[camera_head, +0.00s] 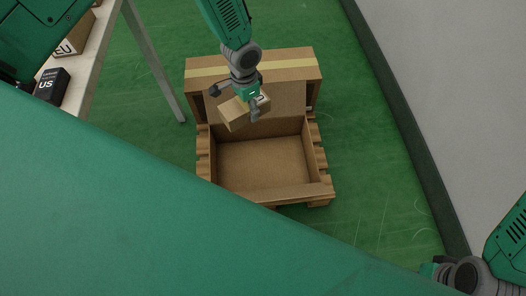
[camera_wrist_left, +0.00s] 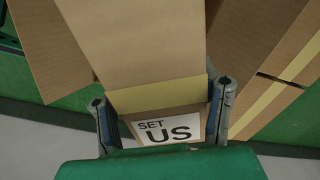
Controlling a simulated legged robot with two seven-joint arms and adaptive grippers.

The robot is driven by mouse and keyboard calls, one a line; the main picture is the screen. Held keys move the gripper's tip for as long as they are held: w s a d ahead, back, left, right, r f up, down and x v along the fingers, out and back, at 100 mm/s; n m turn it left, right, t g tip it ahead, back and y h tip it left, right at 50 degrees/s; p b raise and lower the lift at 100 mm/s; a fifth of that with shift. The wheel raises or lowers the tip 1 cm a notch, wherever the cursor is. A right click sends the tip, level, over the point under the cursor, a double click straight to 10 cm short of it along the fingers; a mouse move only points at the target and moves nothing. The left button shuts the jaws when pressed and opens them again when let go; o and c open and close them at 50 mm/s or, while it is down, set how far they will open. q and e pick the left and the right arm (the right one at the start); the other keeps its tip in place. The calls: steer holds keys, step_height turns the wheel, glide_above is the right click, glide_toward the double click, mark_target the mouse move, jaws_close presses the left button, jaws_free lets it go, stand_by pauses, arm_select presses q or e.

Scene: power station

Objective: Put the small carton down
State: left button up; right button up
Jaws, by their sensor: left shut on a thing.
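The small carton (camera_head: 236,113) is a brown box with yellowish tape and a white label. In the left wrist view the carton (camera_wrist_left: 160,97) shows its label reading "SET US". My left gripper (camera_head: 236,103) is shut on it, one finger on each side. The gripper holds the carton tilted over the back part of an open large cardboard box (camera_head: 262,165). The box's inside floor looks empty. My right gripper (camera_head: 436,269) is at the lower right edge, far from the carton; its fingers cannot be made out.
The open box stands on a wooden pallet (camera_head: 319,160) on the green floor (camera_head: 375,190). A table at the left holds an "EU" carton (camera_head: 72,42) and a black "US" box (camera_head: 52,87). A grey wall (camera_head: 450,80) is at the right.

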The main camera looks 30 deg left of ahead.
arm_select(q)
step_height(320, 180, down, 12)
steer(key=a+m+b, duration=0.2)
steer(key=b, duration=0.1)
steer(key=m+b, duration=0.3)
steer(key=b, duration=0.6)
glide_above(245, 170)
step_height(245, 170, down, 22)
steer(key=shift+f, duration=0.25)
steer(key=shift+f+b, duration=0.3)
steer(key=shift+f, duration=0.15)
step_height(245, 170, down, 3)
steer(key=shift+a+f+b, duration=0.1)
steer(key=shift+b, duration=0.75)
steer(key=shift+c, duration=0.7)
steer(key=o, duration=1.6)
steer(key=shift+c, duration=0.2)
arm_select(e)
step_height(245, 170, down, 15)
steer(key=shift+a, duration=0.3)
steer(key=shift+r, duration=0.1)
